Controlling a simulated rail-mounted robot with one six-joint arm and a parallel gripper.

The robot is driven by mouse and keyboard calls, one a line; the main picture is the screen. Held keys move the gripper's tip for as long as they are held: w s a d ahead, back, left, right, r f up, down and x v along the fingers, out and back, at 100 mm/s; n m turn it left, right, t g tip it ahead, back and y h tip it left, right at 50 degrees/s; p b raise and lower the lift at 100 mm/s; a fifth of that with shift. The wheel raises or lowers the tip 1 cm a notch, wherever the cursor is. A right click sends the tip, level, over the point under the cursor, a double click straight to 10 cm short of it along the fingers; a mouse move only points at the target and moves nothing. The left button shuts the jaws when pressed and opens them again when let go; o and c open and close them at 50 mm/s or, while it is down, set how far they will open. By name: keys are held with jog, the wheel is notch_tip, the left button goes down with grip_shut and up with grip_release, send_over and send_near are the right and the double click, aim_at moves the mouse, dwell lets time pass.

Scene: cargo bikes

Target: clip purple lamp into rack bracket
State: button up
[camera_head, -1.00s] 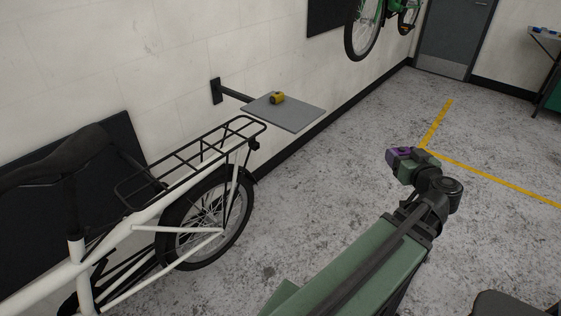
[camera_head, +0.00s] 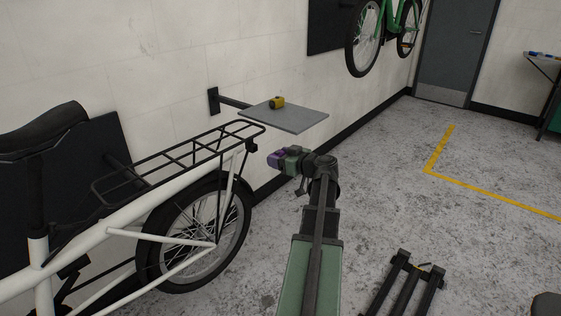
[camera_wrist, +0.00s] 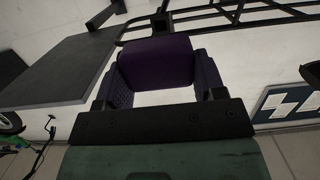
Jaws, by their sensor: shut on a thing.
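My gripper (camera_head: 281,160) is shut on the purple lamp (camera_head: 274,159) and holds it in the air, just right of the rear end of the cargo bike's rack. In the wrist view the purple lamp (camera_wrist: 160,64) sits between the jaws. The black tubular rack (camera_head: 185,157) is over the rear wheel of the white bike (camera_head: 130,232). A small dark part (camera_head: 252,145) shows at the rack's rear end; I cannot tell if it is the bracket. The lamp appears apart from it. In the wrist view rack tubes (camera_wrist: 215,14) show beyond the lamp.
Black panels are on the wall, and a green bike (camera_head: 385,30) hangs at the back.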

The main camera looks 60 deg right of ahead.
jog(key=shift+w+d, duration=0.15)
jog(key=shift+w, duration=1.3)
jog(key=shift+w+d, duration=0.1)
jog(key=shift+w, duration=1.35)
jog(key=shift+w+d, duration=0.1)
jog(key=shift+w, duration=0.85)
jog(key=o, duration=1)
jog(key=s, duration=0.3)
jog(key=s+r+p, duration=0.1)
jog(key=s, duration=0.3)
jog(key=s+a, duration=0.1)
jog(key=s, duration=0.2)
jog(key=shift+s+r+p, duration=0.3)
jog(key=shift+s, duration=0.1)
